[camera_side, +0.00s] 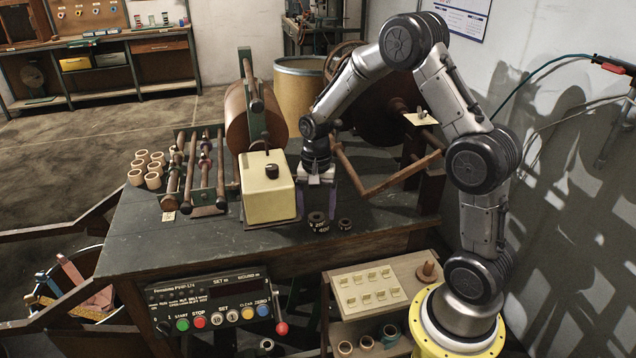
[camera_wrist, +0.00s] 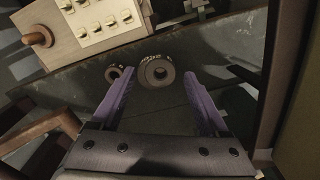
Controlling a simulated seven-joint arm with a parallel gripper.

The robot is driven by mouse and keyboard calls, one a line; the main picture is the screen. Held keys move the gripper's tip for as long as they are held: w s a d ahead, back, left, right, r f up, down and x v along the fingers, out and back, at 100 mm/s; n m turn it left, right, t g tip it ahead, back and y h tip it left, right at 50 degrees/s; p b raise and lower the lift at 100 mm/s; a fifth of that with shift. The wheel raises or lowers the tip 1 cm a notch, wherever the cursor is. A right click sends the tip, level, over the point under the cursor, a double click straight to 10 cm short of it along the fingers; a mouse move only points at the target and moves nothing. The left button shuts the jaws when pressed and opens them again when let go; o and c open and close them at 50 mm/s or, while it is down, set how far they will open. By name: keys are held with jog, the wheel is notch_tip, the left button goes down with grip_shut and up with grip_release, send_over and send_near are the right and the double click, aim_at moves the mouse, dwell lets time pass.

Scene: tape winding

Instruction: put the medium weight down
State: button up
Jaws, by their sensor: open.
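The wider one looks two-tiered, maybe one weight stacked on another; I cannot tell which is the medium weight. In the wrist view the wider one (camera_wrist: 156,72) shows between the fingertips, and the smaller one (camera_wrist: 114,73) lies just left of the left finger. My gripper (camera_side: 317,206) points down with its purple fingers (camera_wrist: 158,76) apart, just above or beside the wider weight.
The cream box (camera_side: 268,185) with a black knob stands close left of my gripper. A wooden crank frame (camera_side: 385,180) is to the right. The bench's front edge is near the weights. A low shelf (camera_side: 372,270) with labelled cards and a peg stands below.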

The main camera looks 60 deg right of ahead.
notch_tip(320, 180, up, 12)
jog(key=s+a+r+n+t, duration=0.2)
jog(key=s+a+r+n, duration=0.45)
jog(key=s, duration=0.25)
jog(key=s+a+n+t, duration=0.1)
jog(key=s+a+n, duration=0.1)
jog(key=s, duration=0.3)
jog(key=s+a+r+n+t, duration=0.1)
jog(key=s+a+n+t, duration=0.1)
jog(key=s, duration=0.4)
jog(key=shift+s+a+n, duration=0.15)
jog(key=shift+a+n, duration=0.7)
jog(key=shift+n, duration=0.4)
jog(key=shift+o, duration=0.5)
jog(key=shift+s+a+f+n+t, duration=0.1)
jog(key=shift+s+f+n+t, duration=0.15)
jog(key=shift+s, duration=0.2)
